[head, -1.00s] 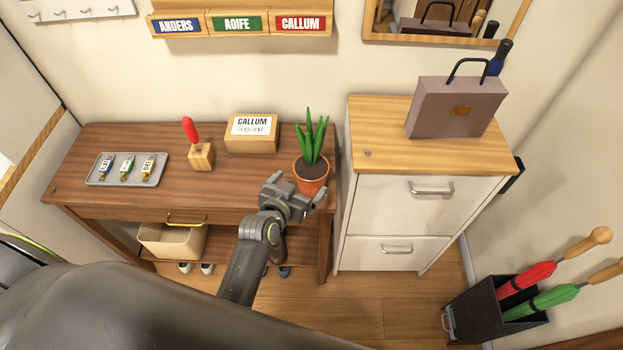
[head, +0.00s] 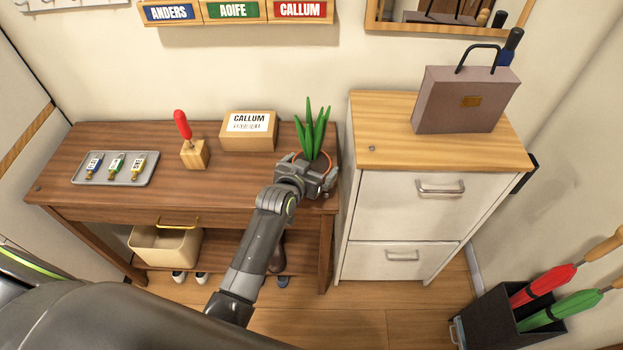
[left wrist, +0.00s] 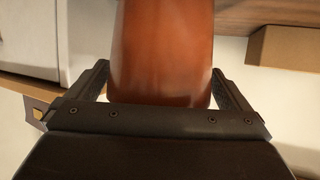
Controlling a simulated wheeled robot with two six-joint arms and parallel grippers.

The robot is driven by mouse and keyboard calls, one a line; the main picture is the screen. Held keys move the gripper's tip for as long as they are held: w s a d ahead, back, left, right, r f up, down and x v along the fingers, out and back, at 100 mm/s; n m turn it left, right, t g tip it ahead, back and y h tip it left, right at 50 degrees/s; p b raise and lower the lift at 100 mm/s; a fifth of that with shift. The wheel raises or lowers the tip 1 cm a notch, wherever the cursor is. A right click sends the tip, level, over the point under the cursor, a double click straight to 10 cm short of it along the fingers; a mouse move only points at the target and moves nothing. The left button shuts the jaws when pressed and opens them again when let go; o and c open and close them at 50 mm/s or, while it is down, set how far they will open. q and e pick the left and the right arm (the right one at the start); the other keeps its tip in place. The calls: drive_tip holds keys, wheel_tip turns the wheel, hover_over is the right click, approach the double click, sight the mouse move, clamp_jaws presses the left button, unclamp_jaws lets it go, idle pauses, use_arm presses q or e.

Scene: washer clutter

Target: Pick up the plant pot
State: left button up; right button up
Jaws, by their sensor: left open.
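The plant pot (head: 326,157) is terracotta with a green spiky plant (head: 311,128) in it. It stands upright at the right end of the brown console table. My left gripper (head: 307,167) is at the front of the pot and hides most of its body in the head view. In the left wrist view the pot (left wrist: 162,50) fills the space between the two open fingers (left wrist: 165,88). A small gap shows beside the fingers, and I cannot tell whether either one touches the pot. My right gripper is not in view.
A cardboard box labelled Callum (head: 248,140) stands left of the pot. Further left are a wooden block with a red-handled tool (head: 193,153) and a grey tray of key tags (head: 150,179). A white cabinet (head: 400,207) with a grey bag (head: 458,100) stands close on the right.

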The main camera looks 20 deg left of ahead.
use_arm(q)
drive_tip(key=shift+w, duration=0.15)
drive_tip(key=shift+r, duration=0.1)
drive_tip(key=c, duration=1.1)
